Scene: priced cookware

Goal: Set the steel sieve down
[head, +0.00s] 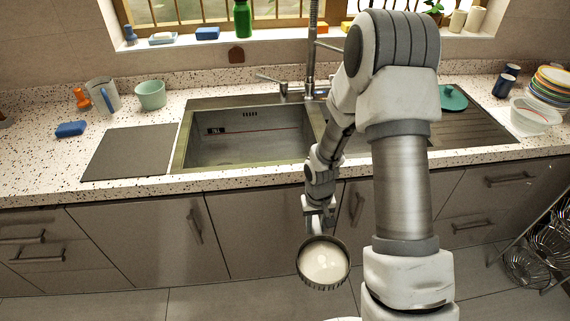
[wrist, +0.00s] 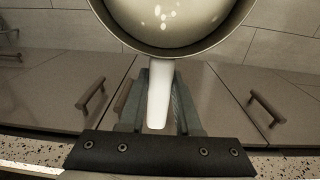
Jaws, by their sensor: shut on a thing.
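The steel sieve (head: 323,262) is a round bowl with a dark metal rim and a pale, shiny inside; I cannot make out any mesh. It hangs in front of the lower cabinets, below counter height and clear of any surface. In the wrist view the sieve (wrist: 170,22) fills the top middle, partly cut off, with its white handle pointing toward me. My gripper (head: 318,216) is shut on that handle, with a finger on each side of it in the wrist view (wrist: 158,98).
The speckled counter (head: 240,181) runs behind the sieve, with a sink (head: 245,150) and a grey board (head: 130,152). A white bowl (head: 534,117) and stacked dishes (head: 551,86) stand at right.

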